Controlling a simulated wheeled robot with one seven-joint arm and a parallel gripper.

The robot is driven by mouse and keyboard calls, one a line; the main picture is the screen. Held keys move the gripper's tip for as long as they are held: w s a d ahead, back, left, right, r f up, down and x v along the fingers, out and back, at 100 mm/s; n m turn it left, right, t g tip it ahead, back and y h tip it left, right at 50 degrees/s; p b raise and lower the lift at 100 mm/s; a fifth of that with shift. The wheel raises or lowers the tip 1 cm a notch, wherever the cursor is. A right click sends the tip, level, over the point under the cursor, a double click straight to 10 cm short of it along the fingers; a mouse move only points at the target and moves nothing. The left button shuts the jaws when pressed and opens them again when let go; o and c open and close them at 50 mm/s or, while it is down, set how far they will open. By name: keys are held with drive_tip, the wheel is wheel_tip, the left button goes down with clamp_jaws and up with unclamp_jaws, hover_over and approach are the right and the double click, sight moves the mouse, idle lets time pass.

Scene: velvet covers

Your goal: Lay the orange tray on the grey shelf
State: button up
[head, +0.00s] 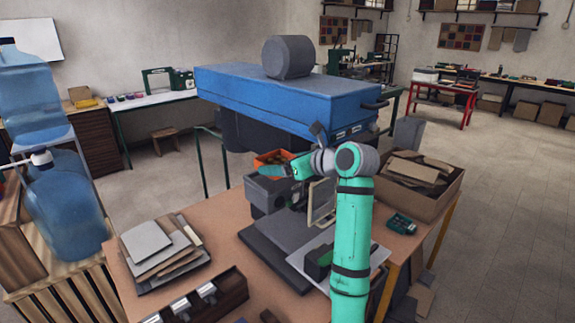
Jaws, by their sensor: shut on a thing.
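An orange tray (272,158) with brownish contents shows near the middle of the head view, just below the large blue case. My gripper (290,170), at the end of my teal arm, is at the tray's right front side and shut on it. The fingertips are small and partly hidden, so the exact grip is unclear. A grey box-like body (264,190) stands directly below the tray. I cannot tell whether the tray touches it. I cannot make out for certain which surface is the grey shelf.
The large blue case (270,95), with a grey cylinder (288,57) on top, overhangs close behind the tray. An open cardboard box (425,185) stands right of my arm. Flat sheets (155,245) lie on the left of the brown table (205,225). Blue water bottles (65,205) stand farther left.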

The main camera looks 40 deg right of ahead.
sight(279, 183)
drive_tip(key=shift+w+a+f, duration=0.1)
drive_tip(key=shift+w+f, duration=0.15)
drive_tip(key=shift+w, duration=0.45)
drive_tip(key=shift+w+f, duration=0.2)
drive_tip(key=shift+f, duration=1.3)
drive_tip(key=o, duration=1.1)
drive_tip(key=shift+f, duration=0.15)
drive_tip(key=v, duration=1.1)
